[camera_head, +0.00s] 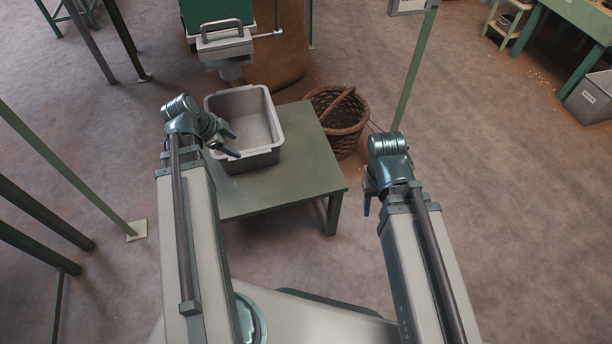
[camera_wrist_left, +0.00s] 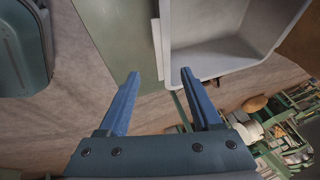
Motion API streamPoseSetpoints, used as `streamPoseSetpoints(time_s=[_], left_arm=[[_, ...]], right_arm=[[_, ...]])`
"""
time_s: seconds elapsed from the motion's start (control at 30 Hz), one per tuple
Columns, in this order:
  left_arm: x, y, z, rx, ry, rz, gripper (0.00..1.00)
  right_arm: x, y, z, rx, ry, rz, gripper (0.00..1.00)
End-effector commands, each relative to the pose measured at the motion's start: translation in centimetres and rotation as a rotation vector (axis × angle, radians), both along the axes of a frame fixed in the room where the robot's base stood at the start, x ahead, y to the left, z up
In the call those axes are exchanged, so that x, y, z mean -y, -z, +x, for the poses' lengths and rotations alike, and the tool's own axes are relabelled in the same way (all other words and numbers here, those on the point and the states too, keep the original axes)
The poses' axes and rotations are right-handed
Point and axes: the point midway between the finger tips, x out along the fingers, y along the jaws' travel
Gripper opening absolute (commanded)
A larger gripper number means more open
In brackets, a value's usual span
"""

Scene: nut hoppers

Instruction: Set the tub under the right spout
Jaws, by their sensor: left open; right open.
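The tub (camera_head: 250,162) is a pale grey, empty, open box standing upright on a green table, just in front of a metal spout (camera_head: 231,72) under a green hopper (camera_head: 213,12). Only this one spout is in view. My left gripper (camera_head: 230,143) is open at the tub's near left side. In the left wrist view, the tub's rim (camera_wrist_left: 164,45) lies between the line of the two open fingertips (camera_wrist_left: 160,74); I cannot tell whether they touch it. My right gripper (camera_head: 368,205) is open and empty, to the right of the table, partly hidden by its own wrist.
The green table (camera_head: 290,185) has bare room in front and to the right of the tub. A wicker basket (camera_head: 345,140) stands on the floor behind the table's right side. A thin green post (camera_head: 412,75) rises behind my right arm. A brown sack (camera_head: 275,60) stands behind the spout.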

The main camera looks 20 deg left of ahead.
Motion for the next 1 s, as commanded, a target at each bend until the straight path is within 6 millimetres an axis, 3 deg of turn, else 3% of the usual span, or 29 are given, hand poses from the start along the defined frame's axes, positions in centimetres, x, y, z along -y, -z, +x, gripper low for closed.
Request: streamPoseSetpoints(time_s=[0.27,0.4,0.6,0.8,1.0], left_arm=[[12.4,1.4,-0.4,-0.247,-0.152,-0.055,0.66],[18.7,2.0,-2.1,-0.372,-0.292,-0.027,0.66],[25.8,2.4,-5.3,-0.465,-0.51,0.059,0.66],[29.6,2.3,-7.8,-0.473,-0.673,0.125,0.66],[30.7,2.2,-8.6,-0.464,-0.74,0.146,0.66]], right_arm=[[0.0,0.0,0.0,0.0,0.0,0.0,0.5],[0.0,0.0,0.0,0.0,0.0,0.0,0.5],[0.0,0.0,0.0,0.0,0.0,0.0,0.5],[0.0,0.0,0.0,0.0,0.0,0.0,0.5],[0.0,0.0,0.0,0.0,0.0,0.0,0.5]])
